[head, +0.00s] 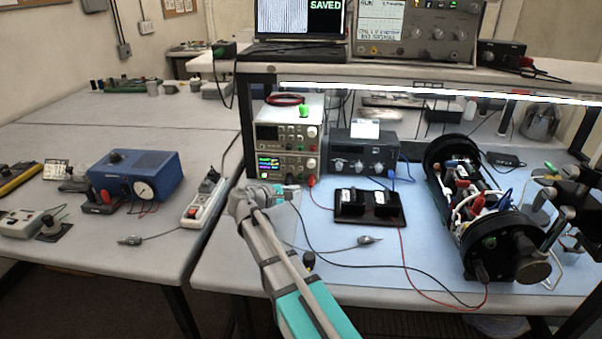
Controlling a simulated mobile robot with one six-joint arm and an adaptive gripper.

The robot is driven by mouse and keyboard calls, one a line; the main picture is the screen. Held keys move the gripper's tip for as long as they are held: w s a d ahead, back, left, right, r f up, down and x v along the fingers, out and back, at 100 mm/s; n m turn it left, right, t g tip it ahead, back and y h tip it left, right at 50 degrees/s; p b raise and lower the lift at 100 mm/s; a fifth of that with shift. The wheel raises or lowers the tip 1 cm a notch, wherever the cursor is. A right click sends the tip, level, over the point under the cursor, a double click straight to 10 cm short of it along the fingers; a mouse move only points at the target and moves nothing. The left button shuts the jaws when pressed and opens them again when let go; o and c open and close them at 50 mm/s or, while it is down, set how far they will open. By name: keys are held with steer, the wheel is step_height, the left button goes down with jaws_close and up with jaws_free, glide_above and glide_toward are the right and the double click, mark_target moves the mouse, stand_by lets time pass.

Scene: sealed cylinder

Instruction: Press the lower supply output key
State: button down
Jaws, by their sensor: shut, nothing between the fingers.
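Two stacked bench supplies stand under the shelf at the left of the blue mat. The upper supply (284,132) has a dark display. The lower supply (285,162) has a lit coloured display at its left and small controls at its right. Its output key is too small to pick out. My gripper (293,189) is shut and empty, close in front of the lower supply's bottom edge. I cannot tell whether it touches the front panel. My wrist and gripper hide some of the area just below that panel.
A red lead (311,182) hangs by the lower supply's right side. A black twin-meter block (367,207) and a dark instrument (362,152) stand to the right. The opened black cylinder (482,228) lies farther right. A loose probe (368,240) lies on the mat.

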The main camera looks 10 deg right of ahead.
mark_target(306, 170)
steer(key=shift+w, duration=0.1)
steer(key=shift+w+d, duration=0.45)
steer(key=shift+w, duration=0.9)
steer(key=shift+w+d, duration=0.45)
steer(key=shift+w, duration=0.9)
steer(key=shift+w+d, duration=0.45)
steer(key=shift+w, duration=0.9)
steer(key=shift+w+d, duration=0.25)
steer(key=shift+w, duration=0.55)
steer(key=shift+s, duration=0.2)
steer(key=shift+s+a, duration=0.25)
steer(key=shift+s, duration=0.35)
steer(key=shift+s+a, duration=0.25)
steer(key=shift+s, duration=0.55)
steer(key=shift+s+a, duration=0.25)
steer(key=shift+s, duration=0.5)
steer(key=shift+s+a, duration=0.25)
steer(key=shift+s, duration=0.55)
steer(key=shift+r, duration=0.15)
